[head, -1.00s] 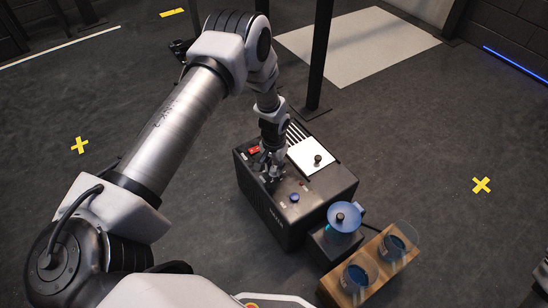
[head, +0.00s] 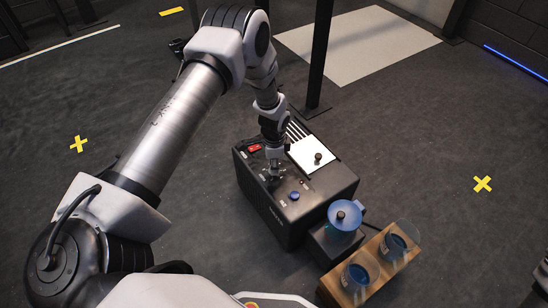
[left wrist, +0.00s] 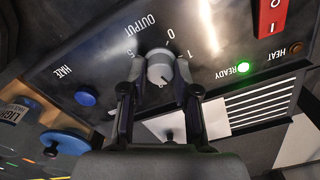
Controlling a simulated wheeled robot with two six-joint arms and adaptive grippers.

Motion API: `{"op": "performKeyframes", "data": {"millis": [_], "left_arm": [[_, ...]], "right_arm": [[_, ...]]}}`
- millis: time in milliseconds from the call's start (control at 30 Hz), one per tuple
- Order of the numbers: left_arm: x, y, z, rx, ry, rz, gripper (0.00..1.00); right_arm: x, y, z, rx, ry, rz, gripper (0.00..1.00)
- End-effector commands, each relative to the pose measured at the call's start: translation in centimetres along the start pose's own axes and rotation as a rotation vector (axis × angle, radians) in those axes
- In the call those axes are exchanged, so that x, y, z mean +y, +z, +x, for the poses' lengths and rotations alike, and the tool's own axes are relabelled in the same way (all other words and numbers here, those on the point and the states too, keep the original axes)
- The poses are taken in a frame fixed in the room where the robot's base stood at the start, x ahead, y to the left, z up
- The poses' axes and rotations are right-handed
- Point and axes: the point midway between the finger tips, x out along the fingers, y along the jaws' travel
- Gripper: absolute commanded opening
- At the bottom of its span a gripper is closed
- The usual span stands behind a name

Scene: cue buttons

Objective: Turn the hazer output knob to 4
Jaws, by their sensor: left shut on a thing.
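The hazer is a black box (head: 335,187) on the floor in the head view. Its output knob (left wrist: 160,67) is a small grey cylinder under the label OUTPUT in the left wrist view, which shows the panel upside down. The digits 0, 1 and 5 show around the knob; the others are hidden or unclear. My left gripper (head: 271,172) reaches down onto the panel. Its two fingers (left wrist: 159,75) are shut on the knob, one on each side. The knob's pointer is too small to read surely. My right gripper is not in view.
A blue HAZE button (left wrist: 85,97), a red switch (left wrist: 270,22) and a lit green READY lamp (left wrist: 243,67) are on the panel. A blue-topped light box (head: 345,216) and a wooden stand with glass cups (head: 330,287) stand beside it. A dark post (head: 321,60) rises behind.

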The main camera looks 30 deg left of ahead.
Motion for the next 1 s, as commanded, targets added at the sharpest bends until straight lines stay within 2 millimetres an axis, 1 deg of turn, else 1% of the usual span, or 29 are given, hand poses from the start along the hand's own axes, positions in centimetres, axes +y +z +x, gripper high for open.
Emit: {"op": "performKeyframes", "data": {"millis": [1000], "left_arm": [[0.0,0.0,0.2,0.0,0.001,0.961,0.0]], "right_arm": [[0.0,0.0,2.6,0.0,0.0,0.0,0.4]]}}
